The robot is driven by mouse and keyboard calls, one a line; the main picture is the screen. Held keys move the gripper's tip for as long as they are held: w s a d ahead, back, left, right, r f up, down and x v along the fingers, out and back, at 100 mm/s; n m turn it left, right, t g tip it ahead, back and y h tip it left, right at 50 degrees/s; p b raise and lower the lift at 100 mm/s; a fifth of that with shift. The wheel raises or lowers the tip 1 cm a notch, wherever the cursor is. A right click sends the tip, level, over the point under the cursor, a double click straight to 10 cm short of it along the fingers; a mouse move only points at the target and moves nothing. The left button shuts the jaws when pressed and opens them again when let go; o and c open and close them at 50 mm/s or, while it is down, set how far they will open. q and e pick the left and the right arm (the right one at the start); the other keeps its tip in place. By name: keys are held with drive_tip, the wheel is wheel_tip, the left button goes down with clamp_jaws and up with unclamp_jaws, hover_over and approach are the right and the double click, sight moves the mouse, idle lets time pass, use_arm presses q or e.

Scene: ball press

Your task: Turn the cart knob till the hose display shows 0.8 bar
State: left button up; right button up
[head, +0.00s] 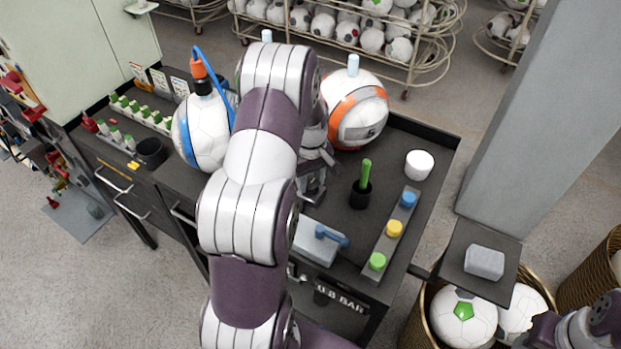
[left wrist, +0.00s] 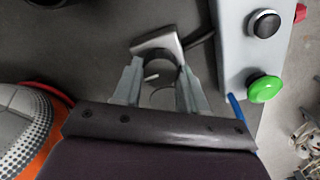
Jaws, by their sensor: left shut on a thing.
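My left gripper (head: 318,185) reaches down onto the dark cart top (head: 345,215), between the balls and a light grey box. In the left wrist view its fingers (left wrist: 158,88) are closed around a small dark round part (left wrist: 162,75), seemingly the knob, beside a grey metal bracket (left wrist: 158,43). The knob's markings are hidden. A blue hose (head: 208,62) runs from an orange-and-black fitting on a blue-banded ball (head: 190,135) and passes behind my arm. White letters reading about 0.8 BAR (head: 342,301) show on the cart front, partly covered. I cannot make out the hose display.
An orange-banded ball (head: 357,115), a green-handled tool in a black cup (head: 362,190) and a button strip (head: 390,235) stand nearby. A pillar rises right.

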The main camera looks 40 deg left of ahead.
sight(311, 184)
use_arm(q)
drive_tip(key=shift+n, duration=1.1)
drive_tip(key=o, duration=1.1)
drive_tip(key=shift+c, duration=0.2)
drive_tip(key=shift+d, duration=0.1)
wheel_tip(311, 184, up, 13)
